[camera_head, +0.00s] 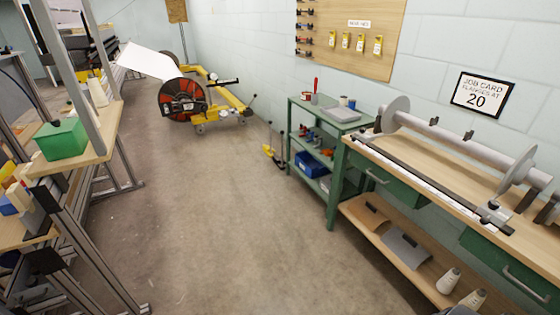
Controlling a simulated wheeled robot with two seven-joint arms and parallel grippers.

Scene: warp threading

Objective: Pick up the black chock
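I cannot pick out the black chock for certain. Dark block-like pieces (526,200) stand at the right end of the workbench, beside the large grey roller (455,143) with round flanges. Small black pieces (370,208) also show on the wooden lower shelf of that bench, by grey plates (404,248). Neither of my grippers can be made out in this view.
The green workbench (410,190) runs along the right wall. A green shelf cart (325,125) stands beyond it. A yellow wheeled frame with a red and black reel (184,97) is at the back. Shelving with a green box (62,139) is at left. The middle floor is clear.

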